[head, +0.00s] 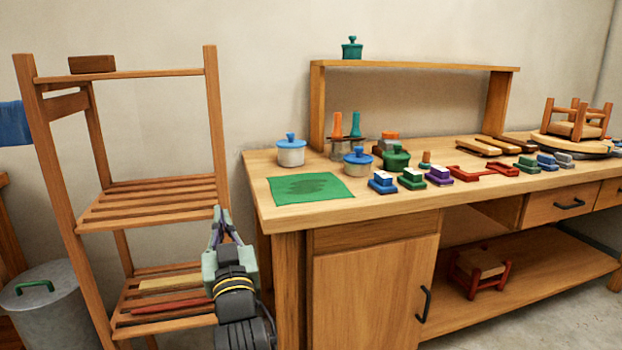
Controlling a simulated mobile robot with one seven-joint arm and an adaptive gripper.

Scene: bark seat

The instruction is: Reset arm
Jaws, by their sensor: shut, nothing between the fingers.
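My gripper (222,222) shows at the lower middle-left of the head view, at the end of my dark arm. It points up and away, with its fingers together and nothing between them. It appears in front of the right side of the wooden shelf rack (212,130), left of the workbench's front left corner. I cannot tell the exact gap to either.
The workbench (380,207) carries a green cloth (310,188), lidded pots (291,150), colored blocks (383,182) and an upturned stool (577,118). A red-legged stool (478,270) sits on its lower shelf. A grey bin (50,303) stands at lower left.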

